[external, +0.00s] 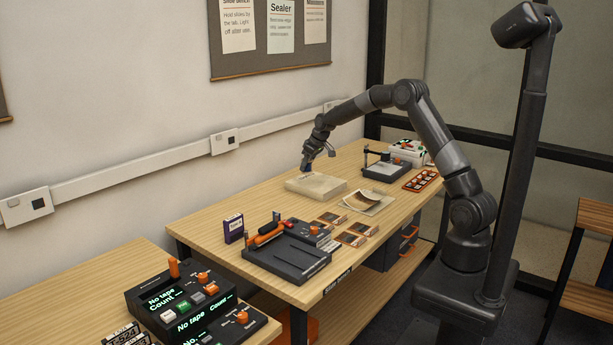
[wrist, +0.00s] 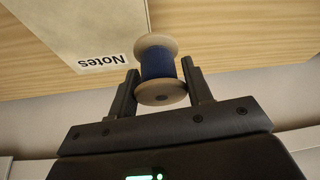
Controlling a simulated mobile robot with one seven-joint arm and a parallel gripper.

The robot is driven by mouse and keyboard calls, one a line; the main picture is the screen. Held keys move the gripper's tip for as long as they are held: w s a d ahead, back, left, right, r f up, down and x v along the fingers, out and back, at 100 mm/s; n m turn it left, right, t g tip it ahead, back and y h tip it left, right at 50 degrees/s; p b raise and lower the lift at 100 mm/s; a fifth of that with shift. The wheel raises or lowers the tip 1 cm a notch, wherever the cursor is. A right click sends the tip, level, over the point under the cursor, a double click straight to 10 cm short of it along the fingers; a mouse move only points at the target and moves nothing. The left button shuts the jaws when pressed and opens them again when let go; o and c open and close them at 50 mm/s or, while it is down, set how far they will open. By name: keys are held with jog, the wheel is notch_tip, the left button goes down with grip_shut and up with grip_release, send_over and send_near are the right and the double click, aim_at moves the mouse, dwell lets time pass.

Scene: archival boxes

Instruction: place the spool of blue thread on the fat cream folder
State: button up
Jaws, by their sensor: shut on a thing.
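The spool of blue thread (wrist: 157,64) has pale wooden ends and blue thread round its middle. My gripper (wrist: 160,88) is shut on it in the wrist view, with one finger on each side. The fat cream folder (wrist: 95,28) lies to the left of the spool in that view, with a label reading "Notes". In the external view the folder (external: 318,187) lies flat on the far part of the table, and my gripper (external: 307,168) is at its back edge, by the wall side. Whether the spool touches the folder cannot be told.
A thin open folder with papers (external: 368,202) lies right of the cream folder. A grey device (external: 386,171) stands behind it. Several small framed slides (external: 350,239), a black orange-handled device (external: 287,258) and a purple box (external: 233,228) stand nearer the front. The wall runs close behind the table.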

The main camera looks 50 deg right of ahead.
jog(key=s+d+r+m, duration=0.15)
jog(key=s+d, duration=0.25)
jog(key=d, duration=0.5)
jog(key=s+d+r, duration=0.2)
jog(key=s+d, duration=0.2)
jog(key=d, duration=0.5)
send_over(318, 182)
jog(key=s, duration=0.2)
jog(key=shift+h, duration=0.4)
notch_tip(318, 182, down, 7)
jog(key=shift+f, duration=0.2)
jog(key=shift+d+f+m, duration=0.1)
jog(key=shift+f+m, duration=0.15)
jog(key=shift+f, duration=1.65)
jog(key=shift+f, duration=0.15)
jog(key=o, duration=1)
